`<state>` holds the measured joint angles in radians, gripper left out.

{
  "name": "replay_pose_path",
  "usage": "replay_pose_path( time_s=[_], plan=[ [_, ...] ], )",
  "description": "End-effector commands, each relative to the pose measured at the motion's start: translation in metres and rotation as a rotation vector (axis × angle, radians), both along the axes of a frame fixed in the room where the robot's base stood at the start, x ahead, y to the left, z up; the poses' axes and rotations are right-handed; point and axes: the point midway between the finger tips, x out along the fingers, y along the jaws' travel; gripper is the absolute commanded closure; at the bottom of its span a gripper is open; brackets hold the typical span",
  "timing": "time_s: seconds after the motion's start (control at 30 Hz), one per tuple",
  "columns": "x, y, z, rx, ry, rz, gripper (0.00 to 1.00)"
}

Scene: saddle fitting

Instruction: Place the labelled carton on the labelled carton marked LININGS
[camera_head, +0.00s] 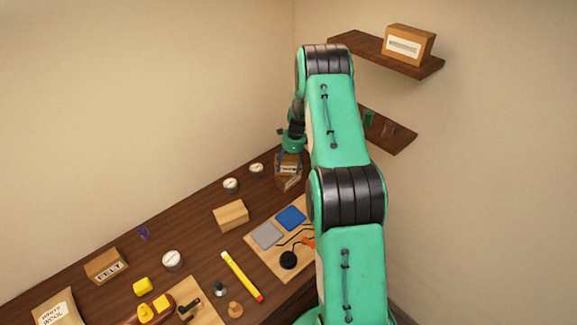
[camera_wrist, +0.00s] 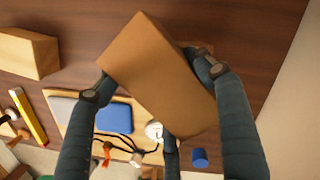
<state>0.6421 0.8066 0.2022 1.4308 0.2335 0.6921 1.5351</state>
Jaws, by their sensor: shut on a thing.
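My gripper (camera_head: 290,157) is at the far right of the bench, its fingers shut on a brown labelled carton (camera_head: 289,168). In the wrist view the held carton (camera_wrist: 158,75) lies slanted between the fingers and fills the middle. In the head view a second brown carton (camera_head: 289,183) with a pale label shows directly below the held one. I cannot tell whether the two touch, and its lettering is too small to read. In the wrist view the held carton hides most of what is beneath it.
A labelled carton (camera_head: 408,46) stands on the upper shelf (camera_head: 360,45). A FELT carton (camera_head: 106,266) and a plain wooden block (camera_head: 231,215) stand on the bench. White round tins (camera_head: 231,185) are left of my gripper. A board (camera_head: 262,262) with grey and blue pads lies in front.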

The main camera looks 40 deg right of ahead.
Motion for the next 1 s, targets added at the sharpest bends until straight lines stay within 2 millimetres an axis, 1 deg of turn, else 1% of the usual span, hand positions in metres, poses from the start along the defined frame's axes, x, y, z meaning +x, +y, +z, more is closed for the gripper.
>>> replay_pose_path(
  time_s=[0.17,0.3,0.33,0.4,0.77,1.0],
  plan=[
    [0.0,0.0,0.0,0.0,0.0,0.0,0.67],
    [0.0,0.0,-0.003,0.0,0.0,0.0,0.67],
    [0.0,0.0,-0.003,0.001,0.001,0.0,0.29],
    [0.0,0.0,-0.003,0.001,0.001,0.0,0.15],
    [0.0,0.0,-0.002,0.001,0.001,0.0,0.14],
    [-0.001,-0.001,0.01,0.0,0.0,0.0,0.14]
  ],
)
